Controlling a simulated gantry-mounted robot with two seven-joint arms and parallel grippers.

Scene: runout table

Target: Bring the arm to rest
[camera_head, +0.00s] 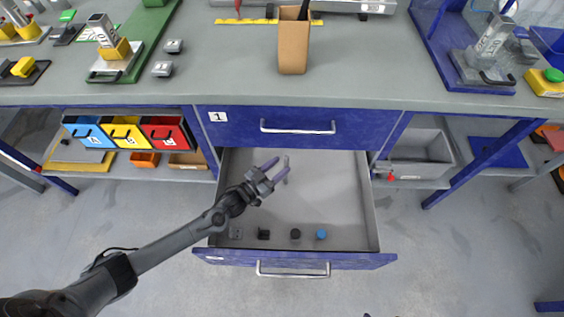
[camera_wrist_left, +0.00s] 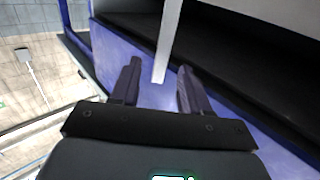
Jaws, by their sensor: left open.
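My left arm (camera_head: 160,243) reaches in from the lower left, over the open lower drawer (camera_head: 335,193). My left gripper (camera_head: 278,165) is open above the left part of the drawer floor. Its two fingers stand apart in the left wrist view (camera_wrist_left: 157,72), with a pale bar (camera_wrist_left: 168,40) showing between or beyond them. I cannot tell what that bar is or whether a finger touches it. A small grey upright item shows beside the fingertips in the head view. My right gripper is not in view.
The upper drawer (camera_head: 297,131) is shut. Several small items, including a blue one (camera_head: 321,235), sit near the open drawer's front wall. The workbench (camera_head: 220,75) overhangs behind, carrying a brown holder (camera_head: 293,45). The floor (camera_head: 455,270) at right is clear.

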